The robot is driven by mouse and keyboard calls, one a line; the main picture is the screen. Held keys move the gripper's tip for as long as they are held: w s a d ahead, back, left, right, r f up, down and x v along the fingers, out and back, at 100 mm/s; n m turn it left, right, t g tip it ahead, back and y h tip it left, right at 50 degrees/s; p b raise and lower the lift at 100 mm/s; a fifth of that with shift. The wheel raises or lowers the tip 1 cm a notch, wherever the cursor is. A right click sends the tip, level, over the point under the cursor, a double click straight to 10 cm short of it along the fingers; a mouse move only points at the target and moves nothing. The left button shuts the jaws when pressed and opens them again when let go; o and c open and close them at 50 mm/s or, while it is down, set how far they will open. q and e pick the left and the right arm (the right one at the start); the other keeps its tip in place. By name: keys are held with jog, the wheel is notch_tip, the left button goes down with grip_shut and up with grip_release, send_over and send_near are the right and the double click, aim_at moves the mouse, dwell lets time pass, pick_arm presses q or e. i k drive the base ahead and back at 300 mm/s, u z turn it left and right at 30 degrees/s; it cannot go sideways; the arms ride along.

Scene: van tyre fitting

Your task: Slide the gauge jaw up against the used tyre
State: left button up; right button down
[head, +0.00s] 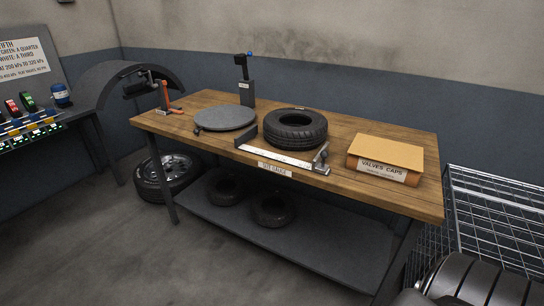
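The used tyre (295,129) is black and lies flat on the wooden bench, right of the middle. The gauge, a pale flat scale (276,158), lies along the bench's front edge, in front of the tyre. A dark fixed-looking jaw (246,137) stands at its left end. A grey metal jaw with a dark knob (322,159) stands at its right end, near the tyre's front right side. I cannot tell whether this jaw touches the tyre. Neither of my grippers shows in the head view.
A round grey plate (225,118) and an upright dark post (246,87) stand left of the tyre. An orange-handled tool (165,97) is at the left end. A valves and caps box (386,158) sits to the right. Smaller tyres lie on the lower shelf (300,246).

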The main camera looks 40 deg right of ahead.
aim_at(317, 165)
jog(key=u, duration=0.2)
jog(key=i, duration=0.85)
jog(key=z, duration=0.6)
